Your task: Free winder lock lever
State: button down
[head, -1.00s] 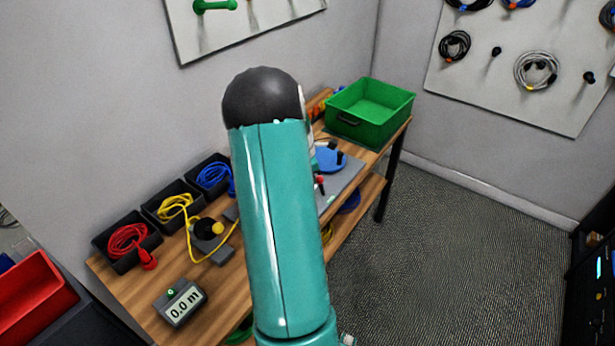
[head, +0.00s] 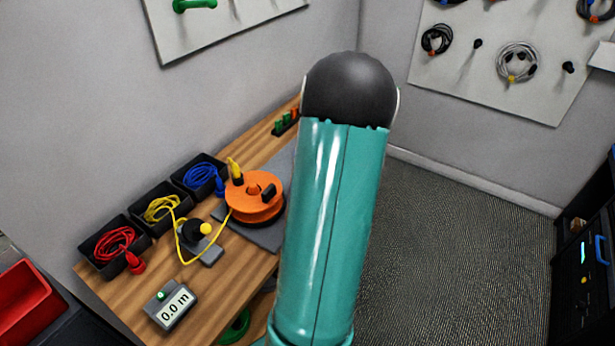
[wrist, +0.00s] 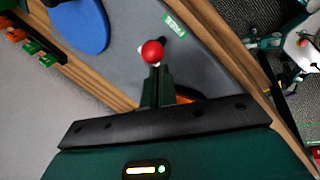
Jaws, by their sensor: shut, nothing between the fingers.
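The lock lever's red ball knob (wrist: 153,52) shows in the wrist view above the grey base plate (wrist: 125,50). A small green label (wrist: 174,24) lies on the plate beyond it, to the right; its print is too small to read surely. My gripper (wrist: 157,70) is shut and empty, its dark fingertips close below the knob; I cannot tell whether they touch it. The orange winder reel (head: 254,198) with a black crank knob sits on the bench in the head view; a bit of orange also shows behind my fingers. My arm hides the lever in the head view.
Black trays with red (head: 115,243), yellow (head: 160,208) and blue (head: 200,172) cables line the wooden bench's back. A yellow cable runs through the measuring unit (head: 200,238) to the reel. A display (head: 174,305) reads 0.0 m. A blue disc (wrist: 82,22) lies on the plate.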

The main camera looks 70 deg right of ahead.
dwell(0.3)
jog(key=shift+r, duration=0.8)
